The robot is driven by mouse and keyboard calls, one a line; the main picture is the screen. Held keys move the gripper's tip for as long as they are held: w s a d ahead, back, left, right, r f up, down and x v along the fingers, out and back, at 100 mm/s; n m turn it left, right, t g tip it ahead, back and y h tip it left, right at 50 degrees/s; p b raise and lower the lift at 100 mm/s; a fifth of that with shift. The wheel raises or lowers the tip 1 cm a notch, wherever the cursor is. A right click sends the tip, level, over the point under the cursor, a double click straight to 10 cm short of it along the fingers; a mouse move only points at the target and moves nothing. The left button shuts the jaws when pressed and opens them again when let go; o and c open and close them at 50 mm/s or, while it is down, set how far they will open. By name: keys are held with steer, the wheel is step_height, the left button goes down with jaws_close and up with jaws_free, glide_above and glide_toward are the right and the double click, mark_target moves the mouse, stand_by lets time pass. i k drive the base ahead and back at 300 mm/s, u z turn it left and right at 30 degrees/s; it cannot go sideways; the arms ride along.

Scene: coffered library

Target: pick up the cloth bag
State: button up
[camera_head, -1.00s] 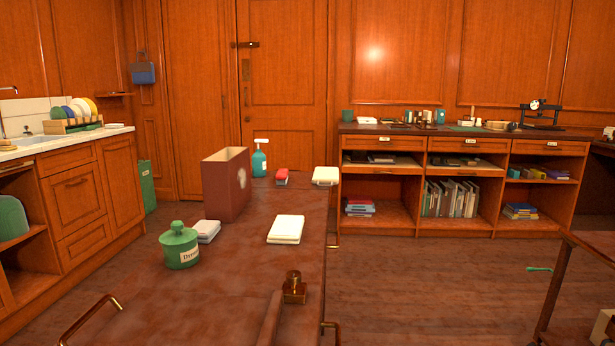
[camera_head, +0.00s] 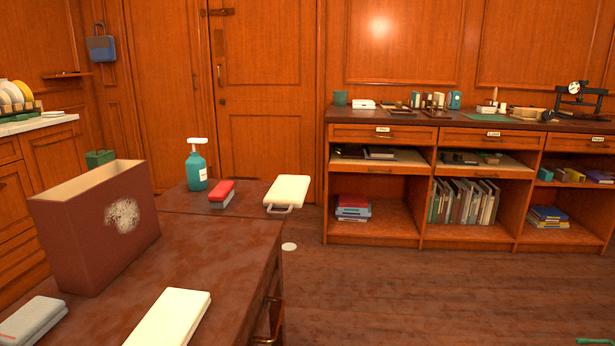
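A blue bag (camera_head: 101,45) hangs on the wooden wall at the far upper left, by what looks like a loop on a hook. It is the only bag-like thing in view, and its material is too small to tell. My gripper is not in view.
A dark table (camera_head: 215,237) fills the lower left. Shelves (camera_head: 421,235) line the back wall.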

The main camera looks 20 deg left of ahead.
mark_target(287, 191)
steer(key=i, duration=1.3)
steer(key=u, duration=0.7)
